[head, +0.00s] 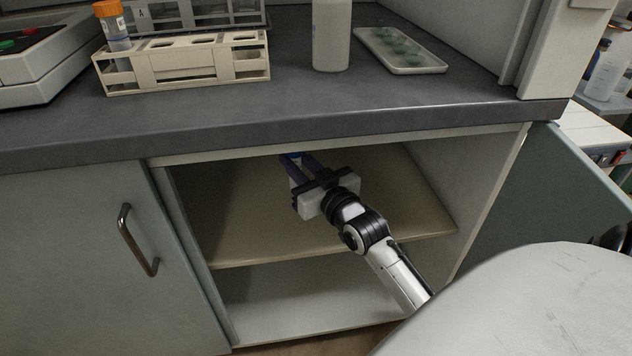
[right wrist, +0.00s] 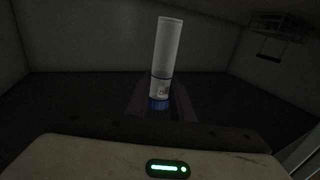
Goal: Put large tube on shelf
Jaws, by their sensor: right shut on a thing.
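My right gripper (head: 300,162) reaches into the open cabinet, above its middle shelf (head: 235,220). It is shut on the large tube (right wrist: 166,52), a pale tube with a printed label and a blue end between the fingers. In the right wrist view, the tube points away from the gripper (right wrist: 160,105) into the dark cabinet. In the head view, the tube is mostly hidden by the counter edge and the fingers. I cannot tell whether it touches the shelf. My left gripper is not in view.
The dark counter (head: 420,115) overhangs the cabinet opening. A closed door with a handle (head: 137,240) is at left, an open door (head: 545,200) at right. On the counter are a tube rack (head: 185,62), an orange-capped tube (head: 113,25), a bottle (head: 331,38) and a tray (head: 400,50).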

